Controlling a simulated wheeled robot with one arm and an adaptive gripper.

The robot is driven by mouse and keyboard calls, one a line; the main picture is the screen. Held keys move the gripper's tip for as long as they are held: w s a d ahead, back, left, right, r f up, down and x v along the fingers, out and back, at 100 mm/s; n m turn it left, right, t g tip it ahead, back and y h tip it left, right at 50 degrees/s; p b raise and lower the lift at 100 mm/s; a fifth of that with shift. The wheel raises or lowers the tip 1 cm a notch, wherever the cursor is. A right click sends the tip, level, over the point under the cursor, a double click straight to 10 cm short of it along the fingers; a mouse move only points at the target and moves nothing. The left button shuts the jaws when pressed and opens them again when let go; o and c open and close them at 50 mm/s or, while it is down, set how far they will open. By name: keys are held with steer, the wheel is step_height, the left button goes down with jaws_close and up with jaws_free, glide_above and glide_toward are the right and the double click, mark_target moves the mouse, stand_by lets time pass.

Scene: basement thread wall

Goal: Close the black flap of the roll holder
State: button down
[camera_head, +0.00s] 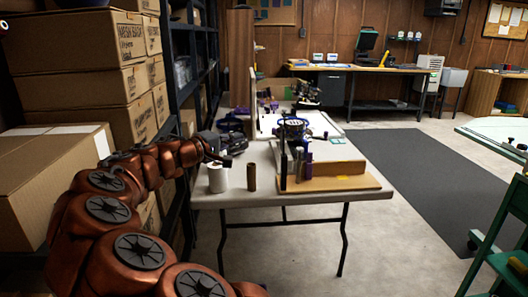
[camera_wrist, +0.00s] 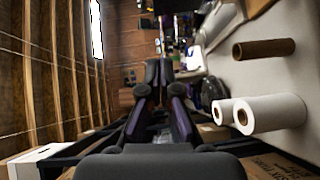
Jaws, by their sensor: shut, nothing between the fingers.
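My gripper (camera_head: 238,146) is shut and empty above the left part of the table, behind the white roll. Its dark fingers (camera_wrist: 158,72) are together in the wrist view. A thin black upright piece (camera_head: 283,166) stands at the left end of a wooden board on the table, right of my gripper and apart from it. I cannot tell for sure whether this is the black flap or what angle it has. The roll holder is not clearly identifiable in the wrist view.
A white roll (camera_head: 217,178) and a brown tube (camera_head: 251,177) stand on the table's (camera_head: 350,150) near left end; the wrist view shows the white roll (camera_wrist: 277,112) and tube (camera_wrist: 264,48) too. Dark shelving and cardboard boxes (camera_head: 85,85) border the left.

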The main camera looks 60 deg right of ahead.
steer(key=s+d+f+n+b, duration=0.1)
steer(key=d+f+b, duration=0.1)
steer(key=d, duration=1.1)
steer(key=shift+d+f+t+h+b, duration=0.2)
steer(key=shift+d+t+h+b, duration=0.15)
steer(key=shift+b, duration=0.2)
steer(key=shift+r, duration=0.1)
